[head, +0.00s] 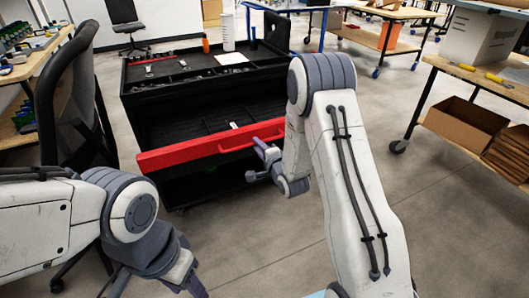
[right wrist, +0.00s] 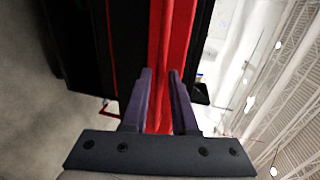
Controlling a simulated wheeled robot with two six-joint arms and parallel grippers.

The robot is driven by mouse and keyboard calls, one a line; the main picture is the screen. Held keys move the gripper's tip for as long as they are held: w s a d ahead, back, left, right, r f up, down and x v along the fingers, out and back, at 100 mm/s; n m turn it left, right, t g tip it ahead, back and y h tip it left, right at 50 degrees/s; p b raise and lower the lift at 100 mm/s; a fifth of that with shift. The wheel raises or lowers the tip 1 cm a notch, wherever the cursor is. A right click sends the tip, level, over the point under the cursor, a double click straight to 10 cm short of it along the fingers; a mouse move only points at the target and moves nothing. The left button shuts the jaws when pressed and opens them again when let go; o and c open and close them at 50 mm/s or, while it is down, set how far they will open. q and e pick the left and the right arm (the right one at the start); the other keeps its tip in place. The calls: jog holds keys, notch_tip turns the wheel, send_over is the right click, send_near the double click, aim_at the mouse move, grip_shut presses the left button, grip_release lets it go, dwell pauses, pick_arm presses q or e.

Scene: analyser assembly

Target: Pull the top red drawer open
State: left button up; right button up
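The top red drawer (head: 180,154) of the black tool cabinet stands pulled out, and its dark inside shows. Its red handle (head: 237,144) runs along the right part of the front. My right gripper (head: 260,147) is at this handle. In the right wrist view its two fingers (right wrist: 160,85) lie on either side of the red bar and look closed on it, with the exact contact hidden. My left gripper (head: 155,280) is at the bottom left, away from the drawer and partly cut off, so its opening is unclear.
The cabinet top (head: 190,68) carries tools, a white bottle (head: 228,33) and an orange bottle (head: 206,45). A black chair (head: 80,100) stands close left. A workbench with cardboard boxes (head: 465,125) is at right. The floor in front right is clear.

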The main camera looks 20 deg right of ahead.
pick_arm(q)
jog(key=shift+r, duration=0.1)
pick_arm(e)
jog(key=v, duration=0.7)
jog(key=shift+s, duration=0.45)
jog(key=shift+r, duration=0.1)
